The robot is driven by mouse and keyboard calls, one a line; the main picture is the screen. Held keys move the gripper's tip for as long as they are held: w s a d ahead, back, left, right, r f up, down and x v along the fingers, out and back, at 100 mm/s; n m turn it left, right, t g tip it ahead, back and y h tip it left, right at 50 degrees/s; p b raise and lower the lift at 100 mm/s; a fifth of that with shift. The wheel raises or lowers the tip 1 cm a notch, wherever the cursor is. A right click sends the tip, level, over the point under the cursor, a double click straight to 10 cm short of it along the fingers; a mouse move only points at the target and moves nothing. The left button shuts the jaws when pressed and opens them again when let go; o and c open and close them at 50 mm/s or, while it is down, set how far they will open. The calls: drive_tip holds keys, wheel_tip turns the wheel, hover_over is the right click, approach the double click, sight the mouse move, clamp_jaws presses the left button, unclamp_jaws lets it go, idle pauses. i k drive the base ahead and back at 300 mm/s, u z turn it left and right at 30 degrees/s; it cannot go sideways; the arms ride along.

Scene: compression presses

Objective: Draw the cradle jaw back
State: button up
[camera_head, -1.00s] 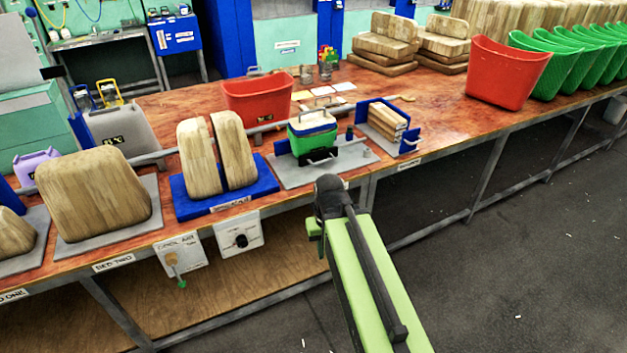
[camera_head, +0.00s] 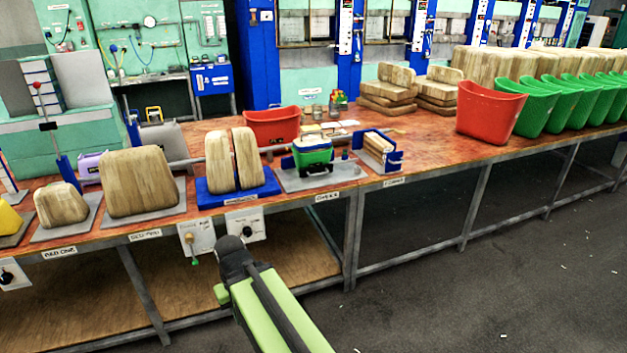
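What looks like the cradle is a grey base plate (camera_head: 291,182) on the bench, behind the label plate (camera_head: 327,196), whose small lettering I cannot read surely. A green block (camera_head: 313,154) with a pale top sits on it. A dark jaw with a handle (camera_head: 318,168) stands at the block's front and appears close against it; I cannot tell if they touch. My green arm reaches up from the bottom edge and ends in a dark joint, in front of the bench and left of this station. My gripper's fingers do not show.
Left of the station, two upright wooden blocks (camera_head: 247,158) stand in a blue holder (camera_head: 215,198). A blue-sided corner fixture (camera_head: 393,160) stands to its right. A red bin (camera_head: 270,125) is behind. Control boxes (camera_head: 197,237) hang from the bench front.

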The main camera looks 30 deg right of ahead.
sight(324, 169)
drive_tip(key=u, duration=0.25)
drive_tip(key=i, duration=1.35)
drive_tip(key=z, duration=0.45)
drive_tip(key=k, duration=0.9)
drive_tip(key=z, duration=0.1)
drive_tip(key=i, duration=1.4)
drive_tip(key=u, duration=0.05)
